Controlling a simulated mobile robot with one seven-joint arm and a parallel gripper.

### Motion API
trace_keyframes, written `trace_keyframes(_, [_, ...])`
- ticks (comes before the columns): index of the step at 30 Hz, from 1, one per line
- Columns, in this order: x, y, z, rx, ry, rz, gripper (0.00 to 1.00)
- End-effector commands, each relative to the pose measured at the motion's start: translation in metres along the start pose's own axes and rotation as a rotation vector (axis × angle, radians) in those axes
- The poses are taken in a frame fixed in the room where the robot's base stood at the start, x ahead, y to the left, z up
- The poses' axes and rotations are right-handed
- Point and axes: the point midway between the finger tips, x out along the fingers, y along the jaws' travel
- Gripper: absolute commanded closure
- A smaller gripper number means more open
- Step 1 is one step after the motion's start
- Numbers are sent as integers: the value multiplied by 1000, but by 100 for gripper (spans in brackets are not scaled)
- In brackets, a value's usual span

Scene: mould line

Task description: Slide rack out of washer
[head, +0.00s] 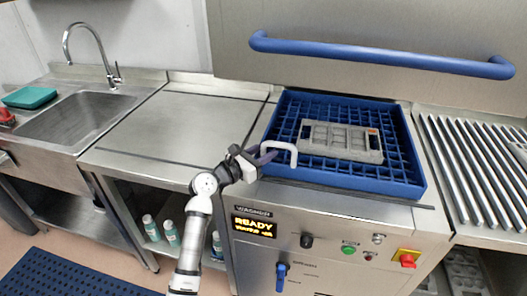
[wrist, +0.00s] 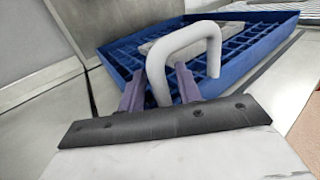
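The blue rack (head: 408,178) sits in the washer (head: 335,225) under the raised hood and carries a grey mould tray (head: 345,141). A white U-shaped handle (head: 280,145) stands up at the rack's left side; it also shows in the wrist view (wrist: 190,30). My gripper (head: 268,154) is at this handle. In the wrist view its two purple fingers (wrist: 158,75) are spread, with one leg of the handle appearing between them. I see no clear grip on the handle; whether a finger touches it is not clear.
A flat steel counter (head: 175,125) lies clear left of the washer, with a sink (head: 85,115) beyond. A roller table (head: 470,160) is on the right. The hood's blue bar (head: 380,55) is overhead. The washer display (head: 254,227) reads READY.

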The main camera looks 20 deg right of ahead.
Motion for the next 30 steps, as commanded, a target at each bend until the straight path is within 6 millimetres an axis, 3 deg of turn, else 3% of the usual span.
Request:
trace_keyframes(1, [0,0,0,0,0,0,73])
trace_keyframes(7, [0,0,0,0,0,0,99])
trace_keyframes(20, [-4,6,-2,1,0,1,100])
trace_keyframes(26, [-21,31,-7,4,1,6,100])
trace_keyframes(30, [-40,59,-9,5,0,8,100])
